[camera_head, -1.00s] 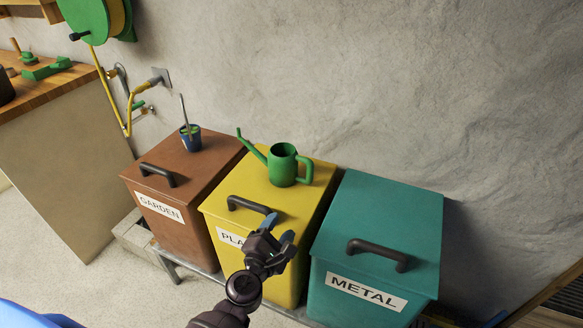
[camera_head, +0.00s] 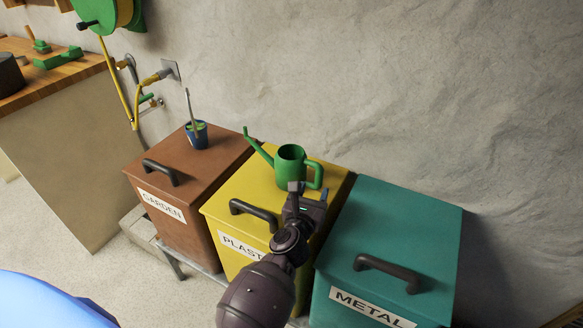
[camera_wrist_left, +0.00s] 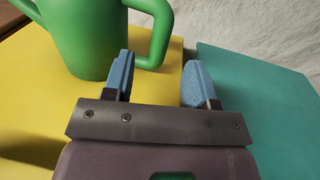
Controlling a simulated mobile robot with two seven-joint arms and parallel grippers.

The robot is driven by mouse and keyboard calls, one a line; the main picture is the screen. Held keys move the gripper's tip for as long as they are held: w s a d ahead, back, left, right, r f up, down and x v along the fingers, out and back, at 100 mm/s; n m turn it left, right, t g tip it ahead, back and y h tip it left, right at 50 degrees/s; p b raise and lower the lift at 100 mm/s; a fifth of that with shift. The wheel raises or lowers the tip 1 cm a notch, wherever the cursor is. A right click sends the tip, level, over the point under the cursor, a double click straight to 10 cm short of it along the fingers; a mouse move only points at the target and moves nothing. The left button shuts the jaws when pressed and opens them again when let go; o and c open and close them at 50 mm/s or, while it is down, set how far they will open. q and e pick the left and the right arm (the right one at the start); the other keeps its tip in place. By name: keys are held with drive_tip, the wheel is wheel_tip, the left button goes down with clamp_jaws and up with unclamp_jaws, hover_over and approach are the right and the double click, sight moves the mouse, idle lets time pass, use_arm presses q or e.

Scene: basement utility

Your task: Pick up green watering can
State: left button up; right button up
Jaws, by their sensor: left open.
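The green watering can (camera_head: 290,165) stands upright on the yellow bin's lid, its spout toward the left and its handle toward the right. My left gripper (camera_head: 303,190) is just in front of the can, near the lower part of its handle. In the left wrist view, the can (camera_wrist_left: 85,35) is at the upper left, and the gripper (camera_wrist_left: 158,78) is open with its blue fingers apart and nothing between them. The can's handle (camera_wrist_left: 158,35) is ahead of the left finger. My right gripper is not in view.
The yellow bin (camera_head: 232,190) stands between a brown bin (camera_head: 190,165) and a teal bin (camera_head: 405,225). Each lid has a dark handle. A small blue pot (camera_head: 196,135) stands on the brown lid. A rough grey wall (camera_head: 420,80) is behind, and a wooden counter (camera_head: 60,75) is at left.

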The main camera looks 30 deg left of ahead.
sight(318, 179)
use_arm(q)
drive_tip(key=shift+w+a+b, duration=0.2)
drive_tip(key=shift+w+b, duration=0.05)
drive_tip(key=shift+w, duration=1.3)
drive_tip(key=shift+w+a+b, duration=0.15)
drive_tip(key=shift+w+b, duration=0.05)
drive_tip(key=shift+w, duration=1.35)
drive_tip(key=shift+r, duration=0.1)
clamp_jaws()
